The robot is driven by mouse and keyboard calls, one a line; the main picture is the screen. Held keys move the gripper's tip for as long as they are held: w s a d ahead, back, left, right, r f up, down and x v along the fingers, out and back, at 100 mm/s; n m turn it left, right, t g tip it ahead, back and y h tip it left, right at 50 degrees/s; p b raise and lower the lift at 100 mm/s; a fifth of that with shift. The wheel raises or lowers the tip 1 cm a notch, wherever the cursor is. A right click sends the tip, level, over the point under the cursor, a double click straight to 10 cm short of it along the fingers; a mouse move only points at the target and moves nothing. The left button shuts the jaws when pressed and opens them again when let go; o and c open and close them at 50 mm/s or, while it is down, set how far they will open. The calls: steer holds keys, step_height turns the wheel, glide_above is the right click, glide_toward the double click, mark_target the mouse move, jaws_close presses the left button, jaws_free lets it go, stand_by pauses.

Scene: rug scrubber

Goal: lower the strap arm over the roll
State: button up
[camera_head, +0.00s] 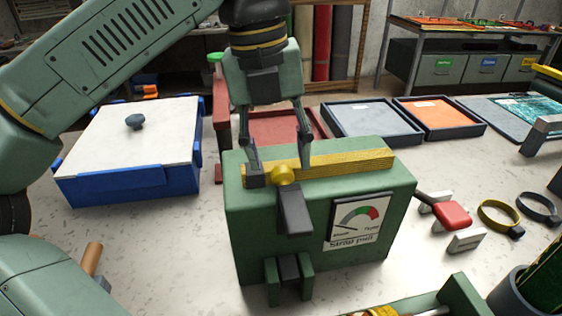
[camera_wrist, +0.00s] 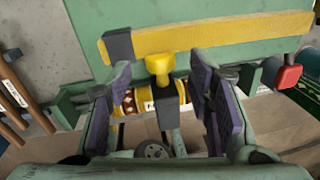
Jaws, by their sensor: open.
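A green box (camera_head: 250,235) with a "Strap pull" dial (camera_head: 358,222) stands on the table. A yellow strap (camera_head: 345,163) lies along its top, with a dark end block. A dark arm (camera_head: 295,212) with a yellow knob (camera_head: 283,175) slopes down the box's near side; I take it as the strap arm. The knob also shows in the wrist view (camera_wrist: 158,65). My gripper (camera_head: 279,167) is open, its fingers on either side of the knob with gaps. A patterned, roll-like piece (camera_wrist: 124,101) shows partly behind the arm in the wrist view; whether it is the roll, I cannot tell.
A blue box with a white lid (camera_head: 135,135) stands left. Shallow red (camera_head: 270,127), grey (camera_head: 372,120) and orange (camera_head: 440,117) trays lie behind. A red-padded clamp (camera_head: 451,215) and two ring straps (camera_head: 500,217) lie right. Bare tabletop shows left of the green box.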

mark_target(281, 167)
steer(key=shift+d+f, duration=0.15)
steer(key=shift+f, duration=0.75)
steer(key=shift+d+f, duration=0.1)
steer(key=shift+f, duration=0.75)
steer(key=shift+c, duration=0.6)
jaws_close()
